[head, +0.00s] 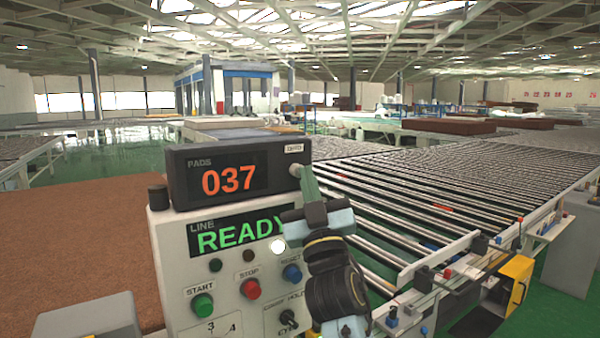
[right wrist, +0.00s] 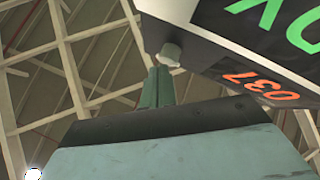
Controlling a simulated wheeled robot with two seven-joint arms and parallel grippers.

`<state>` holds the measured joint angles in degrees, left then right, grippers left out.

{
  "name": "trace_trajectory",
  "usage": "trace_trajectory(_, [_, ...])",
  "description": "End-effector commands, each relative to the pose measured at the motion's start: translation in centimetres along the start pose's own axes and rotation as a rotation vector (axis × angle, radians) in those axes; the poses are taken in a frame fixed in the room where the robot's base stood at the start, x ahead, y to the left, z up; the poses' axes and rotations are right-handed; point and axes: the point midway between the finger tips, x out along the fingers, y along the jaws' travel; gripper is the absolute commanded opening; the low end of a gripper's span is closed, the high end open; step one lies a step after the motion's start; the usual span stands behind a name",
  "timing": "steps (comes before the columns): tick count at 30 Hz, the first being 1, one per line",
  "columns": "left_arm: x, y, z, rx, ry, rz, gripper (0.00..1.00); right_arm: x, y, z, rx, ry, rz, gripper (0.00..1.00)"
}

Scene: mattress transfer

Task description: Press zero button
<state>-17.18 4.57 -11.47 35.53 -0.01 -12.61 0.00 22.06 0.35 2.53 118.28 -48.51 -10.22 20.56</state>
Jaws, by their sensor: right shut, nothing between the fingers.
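The dark counter box (head: 240,172) reads PADS 037 in orange digits. A small pale button (head: 295,170) sits at its right end, below a small white label (head: 293,149) that is too small to read surely. My right gripper (head: 307,178) is shut and empty, its fingertips pointing up at the button. In the right wrist view, the shut fingers (right wrist: 157,88) end right at the pale button (right wrist: 170,54). They look very close, but I cannot tell whether they touch. My left gripper is out of view.
The control panel (head: 175,262) below shows LINE READY in green. It carries a green START button (head: 202,306), a red STOP button (head: 250,288), a blue button (head: 292,272) and a black switch (head: 288,318). A roller conveyor (head: 430,200) lies right; a brown mattress (head: 70,240) lies left.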

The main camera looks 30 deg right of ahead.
Motion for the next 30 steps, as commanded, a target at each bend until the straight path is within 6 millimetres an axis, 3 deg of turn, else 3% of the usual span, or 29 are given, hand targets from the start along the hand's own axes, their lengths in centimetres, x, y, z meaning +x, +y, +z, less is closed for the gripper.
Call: trace_trajectory(30, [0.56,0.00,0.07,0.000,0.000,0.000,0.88,0.85,-0.65,0.72,0.000,-0.002,0.000,0.00])
